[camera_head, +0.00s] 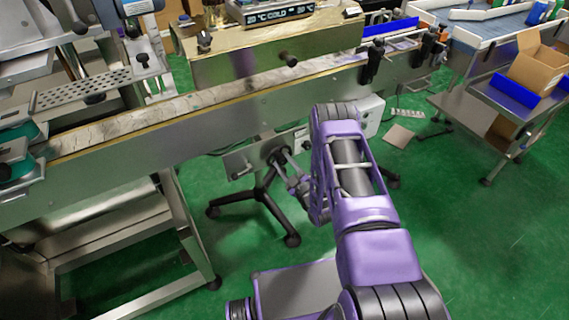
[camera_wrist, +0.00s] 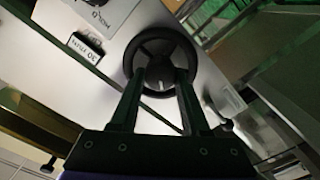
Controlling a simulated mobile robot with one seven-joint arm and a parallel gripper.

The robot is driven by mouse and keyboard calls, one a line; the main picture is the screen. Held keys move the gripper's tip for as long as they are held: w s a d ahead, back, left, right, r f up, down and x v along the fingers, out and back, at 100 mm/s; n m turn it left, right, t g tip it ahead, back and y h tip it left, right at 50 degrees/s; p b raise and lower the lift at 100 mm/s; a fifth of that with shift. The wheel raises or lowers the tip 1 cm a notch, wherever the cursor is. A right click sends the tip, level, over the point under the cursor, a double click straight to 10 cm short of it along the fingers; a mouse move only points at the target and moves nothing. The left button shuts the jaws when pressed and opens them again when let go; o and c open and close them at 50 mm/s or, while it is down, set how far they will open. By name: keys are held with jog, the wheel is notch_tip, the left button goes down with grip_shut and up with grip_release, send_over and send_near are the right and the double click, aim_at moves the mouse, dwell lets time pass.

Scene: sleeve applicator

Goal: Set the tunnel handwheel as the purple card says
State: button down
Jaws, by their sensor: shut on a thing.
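A black round handwheel (camera_wrist: 160,50) with a pale mark on its hub fills the upper middle of the wrist view, on a pale metal panel (camera_wrist: 60,40). My gripper (camera_wrist: 162,78) is shut on the handwheel, one finger to each side of its hub. In the head view my gripper (camera_head: 286,168) reaches a metal plate (camera_head: 240,162) below the conveyor; the wheel there is small and mostly hidden. A white label (camera_wrist: 86,48) on the panel beside the wheel has small inverted print. I cannot make out a purple card. A display (camera_head: 284,11) on the tunnel reads COLD.
The long conveyor (camera_head: 200,121) runs above my gripper. A black wheeled base (camera_head: 262,200) stands on the green floor below. A metal stand (camera_head: 130,235) is at left. A cardboard box (camera_head: 537,68) sits on a bench at right. A grey box (camera_head: 368,112) stands behind my arm.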

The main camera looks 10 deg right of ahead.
jog(key=n, duration=0.5)
jog(key=shift+f+n, duration=0.15)
jog(key=shift+n, duration=0.15)
jog(key=shift+s+n, duration=0.1)
jog(key=shift+n, duration=2.1)
jog(key=shift+f, duration=0.1)
jog(key=shift+c, duration=1.9)
grip_release()
jog(key=p+v, duration=0.5)
jog(key=v, duration=1.2)
jog(key=shift+s, duration=0.15)
